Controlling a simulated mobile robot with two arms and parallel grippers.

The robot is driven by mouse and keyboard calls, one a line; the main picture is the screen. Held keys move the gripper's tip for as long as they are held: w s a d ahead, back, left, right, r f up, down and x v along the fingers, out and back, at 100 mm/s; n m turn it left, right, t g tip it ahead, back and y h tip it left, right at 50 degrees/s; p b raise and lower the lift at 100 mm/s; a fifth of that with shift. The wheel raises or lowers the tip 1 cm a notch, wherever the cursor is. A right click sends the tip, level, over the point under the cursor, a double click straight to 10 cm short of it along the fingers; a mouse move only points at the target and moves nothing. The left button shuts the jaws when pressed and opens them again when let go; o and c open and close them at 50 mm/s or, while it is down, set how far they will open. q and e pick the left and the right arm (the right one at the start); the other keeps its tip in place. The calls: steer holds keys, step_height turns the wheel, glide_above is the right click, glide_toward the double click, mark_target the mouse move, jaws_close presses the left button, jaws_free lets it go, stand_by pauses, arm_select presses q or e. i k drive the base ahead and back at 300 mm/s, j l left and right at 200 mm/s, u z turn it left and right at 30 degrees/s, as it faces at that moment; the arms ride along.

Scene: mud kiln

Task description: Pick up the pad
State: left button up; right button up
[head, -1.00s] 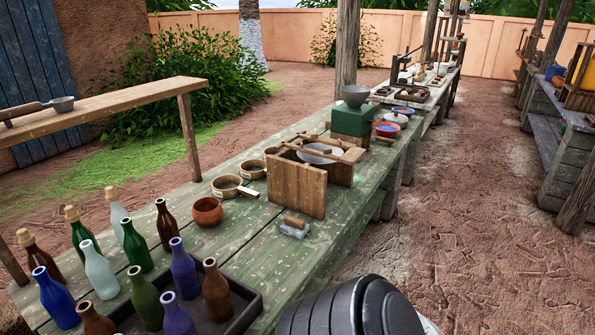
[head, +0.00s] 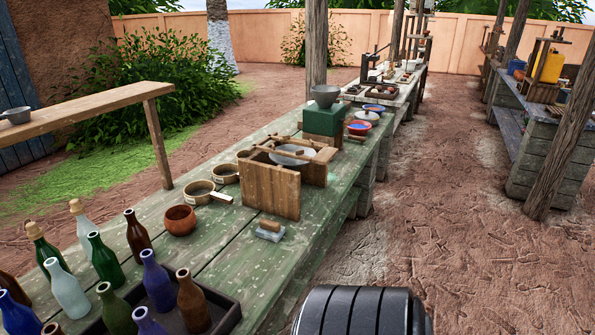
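A small grey pad (head: 270,236) with a wooden grip on top lies on the green plank table (head: 225,262). It sits near the table's right edge, just in front of the upright wooden board of a wooden frame (head: 272,190). Nothing touches it from above. Neither of my grippers shows in the head view. A dark ribbed rounded part, which seems to be mine, shows at the bottom, right of the table.
A dark tray (head: 228,318) with several bottles stands left of the pad. The dirt ground (head: 440,240) right of the table is clear. A wooden post (head: 565,150) stands farther right.

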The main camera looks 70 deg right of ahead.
mark_target(273, 231)
steer(key=z, duration=0.45)
steer(key=i+z, duration=0.15)
steer(key=z, duration=0.75)
steer(key=i+j+z, duration=0.1)
steer(key=z, duration=0.35)
steer(key=i+j+z, duration=0.1)
steer(key=z, duration=0.35)
